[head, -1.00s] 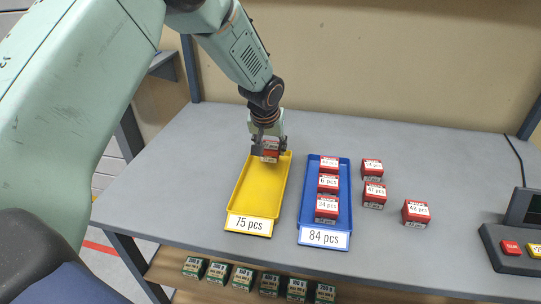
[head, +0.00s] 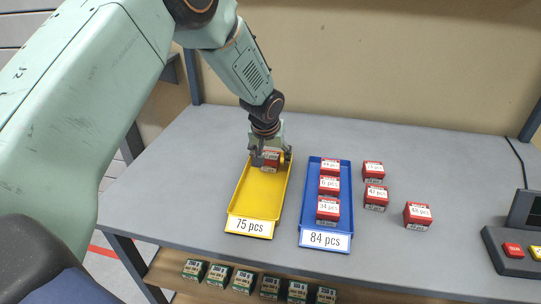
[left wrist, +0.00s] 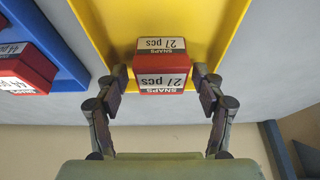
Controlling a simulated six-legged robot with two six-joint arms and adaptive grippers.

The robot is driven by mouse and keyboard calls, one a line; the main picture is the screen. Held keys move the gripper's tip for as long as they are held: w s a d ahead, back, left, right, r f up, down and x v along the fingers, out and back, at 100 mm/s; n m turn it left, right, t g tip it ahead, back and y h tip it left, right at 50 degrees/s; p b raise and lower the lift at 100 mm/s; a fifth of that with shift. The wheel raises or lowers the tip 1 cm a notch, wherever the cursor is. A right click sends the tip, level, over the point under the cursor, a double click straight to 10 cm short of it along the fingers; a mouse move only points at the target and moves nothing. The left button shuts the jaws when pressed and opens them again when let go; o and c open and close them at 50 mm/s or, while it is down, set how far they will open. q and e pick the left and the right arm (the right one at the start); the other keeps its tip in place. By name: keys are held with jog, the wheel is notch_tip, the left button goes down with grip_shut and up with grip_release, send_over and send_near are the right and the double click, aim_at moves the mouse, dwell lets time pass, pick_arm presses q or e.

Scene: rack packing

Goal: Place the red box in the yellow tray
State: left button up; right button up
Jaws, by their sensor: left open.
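In the left wrist view the red box (left wrist: 162,68) sits over the yellow tray floor (left wrist: 220,22), between the fingertips. My left gripper (head: 270,156) is around it, with fingers open and a gap on each side of the box in the left wrist view (left wrist: 160,92). The blue tray (head: 344,215), labelled 84 pcs, holds three red boxes (head: 328,208). My right gripper is out of view.
Loose red boxes stand on the grey table right of the blue tray: one at the back (head: 373,171), one in the middle (head: 376,198) and one farther right (head: 417,215). A control panel (head: 513,250) is at the right edge. Several green boxes (head: 243,278) stand on the lower shelf.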

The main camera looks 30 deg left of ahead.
pick_arm(q)
jog(key=shift+s+a+r, duration=0.15)
jog(key=shift+s+r, duration=0.05)
jog(key=shift+r, duration=0.25)
jog(key=p+v, duration=0.2)
jog(key=v, duration=0.9)
jog(key=shift+s, duration=0.2)
jog(key=shift+r, duration=0.15)
